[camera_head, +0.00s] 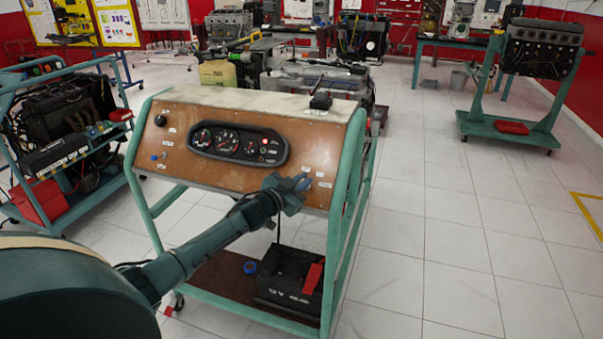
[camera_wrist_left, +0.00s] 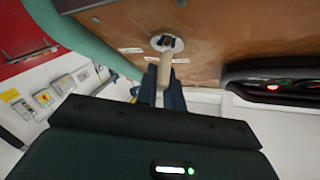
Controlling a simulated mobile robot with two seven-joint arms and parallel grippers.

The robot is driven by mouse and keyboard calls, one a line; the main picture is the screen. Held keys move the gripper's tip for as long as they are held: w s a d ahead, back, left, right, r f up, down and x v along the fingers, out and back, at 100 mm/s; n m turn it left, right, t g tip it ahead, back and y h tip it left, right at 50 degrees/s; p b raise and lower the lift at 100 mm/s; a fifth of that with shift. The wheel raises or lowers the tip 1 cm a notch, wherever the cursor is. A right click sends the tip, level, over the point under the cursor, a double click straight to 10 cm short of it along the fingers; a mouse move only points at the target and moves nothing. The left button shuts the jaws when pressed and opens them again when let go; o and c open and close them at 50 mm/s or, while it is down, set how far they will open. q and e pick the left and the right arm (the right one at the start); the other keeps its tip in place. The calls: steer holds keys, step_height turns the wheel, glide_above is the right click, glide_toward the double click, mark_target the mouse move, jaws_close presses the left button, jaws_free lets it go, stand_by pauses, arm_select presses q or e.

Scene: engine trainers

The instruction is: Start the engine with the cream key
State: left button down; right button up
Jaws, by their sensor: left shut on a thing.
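The engine trainer has a brown wooden panel (camera_head: 300,155) on a green frame. A round, pale ignition switch (camera_wrist_left: 178,46) is on this panel in the left wrist view. The cream key (camera_wrist_left: 165,72) lines up with the switch, its dark end at the switch face; I cannot tell how deep it sits. My left gripper (camera_head: 302,183) is at the panel's lower right and hides the switch in the head view. In the left wrist view my left gripper (camera_wrist_left: 163,88) is shut on the cream key. My right gripper is not in view.
The gauge cluster (camera_head: 238,144) is left of my gripper on the panel; a red lamp (camera_wrist_left: 272,87) on it is lit. A black battery (camera_head: 290,275) stands on the lower shelf. Another engine stand (camera_head: 510,130) is at the right; the floor between is clear.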

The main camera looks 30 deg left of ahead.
arm_select(q)
steer(key=m, duration=0.1)
steer(key=m+h+p, duration=0.1)
steer(key=shift+a+r+m+g, duration=0.1)
steer(key=shift+r+m+g, duration=0.2)
steer(key=shift+g, duration=0.1)
steer(key=shift+f+m+h+p, duration=0.1)
steer(key=shift+m+h+p, duration=0.3)
steer(key=shift+m+h, duration=0.2)
steer(key=shift+f+m+g+h+p, duration=0.1)
steer(key=shift+m+g+h+p, duration=0.25)
steer(key=shift+m+g+h, duration=0.5)
steer(key=m+g, duration=0.1)
steer(key=m, duration=0.1)
steer(key=shift+f+m+p, duration=0.1)
steer(key=shift+m+p, duration=0.2)
steer(key=shift+m, duration=0.05)
steer(key=shift+s+d+f+m+g+h, duration=0.1)
steer(key=shift+d+m+g+h, duration=0.15)
steer(key=shift+m+g+h, duration=0.4)
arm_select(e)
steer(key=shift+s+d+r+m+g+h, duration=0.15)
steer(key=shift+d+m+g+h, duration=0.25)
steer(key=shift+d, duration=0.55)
arm_select(q)
steer(key=shift+m, duration=0.35)
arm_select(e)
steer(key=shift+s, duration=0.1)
